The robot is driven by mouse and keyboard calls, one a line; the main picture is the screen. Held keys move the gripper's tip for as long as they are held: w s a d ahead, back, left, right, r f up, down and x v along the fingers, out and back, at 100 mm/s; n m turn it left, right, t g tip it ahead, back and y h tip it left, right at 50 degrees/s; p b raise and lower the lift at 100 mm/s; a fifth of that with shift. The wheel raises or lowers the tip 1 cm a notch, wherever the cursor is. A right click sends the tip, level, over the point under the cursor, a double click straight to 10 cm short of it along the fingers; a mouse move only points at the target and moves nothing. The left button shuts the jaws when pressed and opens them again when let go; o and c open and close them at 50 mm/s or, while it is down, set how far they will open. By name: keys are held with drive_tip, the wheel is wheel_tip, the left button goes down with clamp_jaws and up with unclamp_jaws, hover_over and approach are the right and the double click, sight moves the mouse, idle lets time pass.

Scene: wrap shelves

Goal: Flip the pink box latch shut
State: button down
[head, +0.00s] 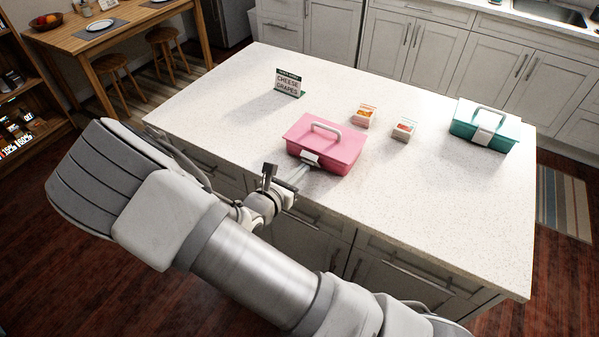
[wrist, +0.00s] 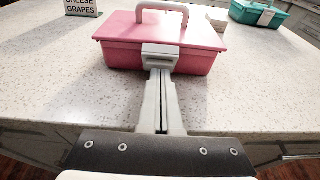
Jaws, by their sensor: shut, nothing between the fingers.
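The pink box (head: 340,148) sits on the speckled white counter with its lid down and its pale carry handle (head: 326,127) raised on top. Its white latch (head: 309,158) is on the front face. In the wrist view, the pink box (wrist: 118,53) fills the upper middle, and the latch (wrist: 161,52) lies flat-looking against its front. My gripper (head: 300,168) is shut and empty, with its fingertips at the latch; in the wrist view the fingers (wrist: 160,74) reach its lower edge. I cannot tell whether they touch it. The fingers hide the area just below the latch.
A teal box (head: 482,125) stands at the right of the counter (head: 430,195). Two small food containers (head: 364,116) (head: 404,129) sit behind the pink box's right side. A sign (head: 288,82) reading cheese and grapes stands behind it to the left. The counter's front right is clear.

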sight(308, 159)
drive_tip(key=shift+r, duration=0.2)
drive_tip(key=shift+w+d+r+g+p, duration=0.1)
drive_tip(key=shift+g+p, duration=0.2)
drive_tip(key=shift+p, duration=0.25)
drive_tip(key=shift+w+d+r+g+y+p, duration=0.1)
drive_tip(key=shift+r+g+y+p, duration=0.15)
drive_tip(key=shift+g+y+p, duration=0.25)
drive_tip(key=shift+w+r+p, duration=0.15)
drive_tip(key=shift+r+p, duration=0.15)
drive_tip(key=shift+p, duration=0.2)
drive_tip(key=shift+w+d+r+g+y+p, duration=0.35)
drive_tip(key=shift+r+g+y+p, duration=0.15)
drive_tip(key=shift+g+p, duration=0.4)
drive_tip(key=shift+w+d+r+g+y+p, duration=0.1)
drive_tip(key=shift+w+r+g+y+p, duration=0.1)
drive_tip(key=shift+g+y+p, duration=0.3)
drive_tip(key=shift+f, duration=0.3)
drive_tip(key=shift+s, duration=0.1)
drive_tip(key=shift+r, duration=0.15)
